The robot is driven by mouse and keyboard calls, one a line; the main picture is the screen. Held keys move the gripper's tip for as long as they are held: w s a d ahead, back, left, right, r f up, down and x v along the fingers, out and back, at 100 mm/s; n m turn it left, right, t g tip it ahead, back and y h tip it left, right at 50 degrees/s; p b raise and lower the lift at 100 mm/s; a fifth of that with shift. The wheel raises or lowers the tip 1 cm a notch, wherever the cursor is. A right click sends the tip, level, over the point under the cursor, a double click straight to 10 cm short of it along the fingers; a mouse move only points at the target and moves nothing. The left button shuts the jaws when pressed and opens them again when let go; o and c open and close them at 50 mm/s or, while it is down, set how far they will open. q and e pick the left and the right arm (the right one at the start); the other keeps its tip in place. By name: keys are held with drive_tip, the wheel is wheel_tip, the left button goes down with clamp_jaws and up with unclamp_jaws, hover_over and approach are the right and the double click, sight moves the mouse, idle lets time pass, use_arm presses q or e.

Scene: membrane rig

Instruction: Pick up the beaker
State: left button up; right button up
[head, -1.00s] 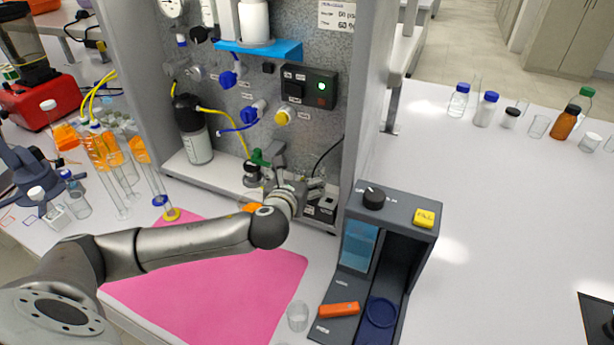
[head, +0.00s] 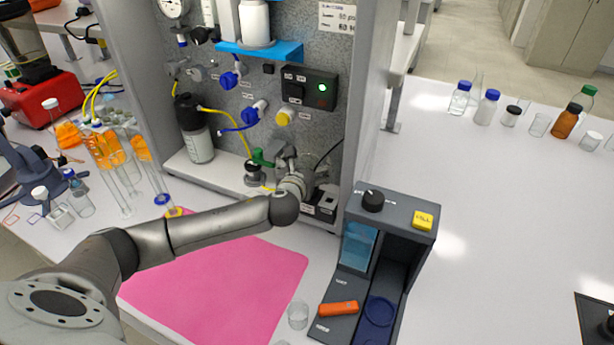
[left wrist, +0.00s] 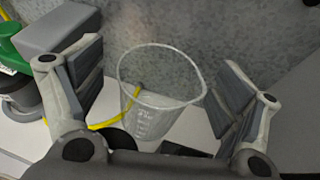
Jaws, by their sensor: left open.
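In the left wrist view a clear, tapered beaker (left wrist: 158,98) with white graduation marks stands upright inside the rig. My left gripper (left wrist: 160,84) is open, with one finger on each side of the beaker and a visible gap to both. In the head view the left gripper (head: 288,160) reaches into the lower part of the rig, and I cannot make out the beaker there behind it. Another small clear cup (head: 298,316) stands on the bench beside the grey device. My right gripper is not in view.
The grey rig panel (head: 275,140) rises close behind the gripper. A grey device (head: 400,212) stands to the right. The pink mat (head: 225,290) is clear below my arm.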

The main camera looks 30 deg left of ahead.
use_arm(q)
drive_tip(key=c, duration=1.4)
drive_tip(key=shift+c, duration=0.2)
drive_tip(key=shift+s+r, duration=0.1)
drive_tip(key=shift+r, duration=0.1)
drive_tip(key=shift+r+b, duration=0.35)
drive_tip(key=shift+b, duration=0.05)
wheel_tip(320, 180, up, 11)
drive_tip(key=s+d+p, duration=0.1)
drive_tip(key=s+p, duration=0.3)
drive_tip(key=s, duration=1.5)
drive_tip(key=shift+s+f, duration=0.3)
drive_tip(key=shift+s, duration=0.1)
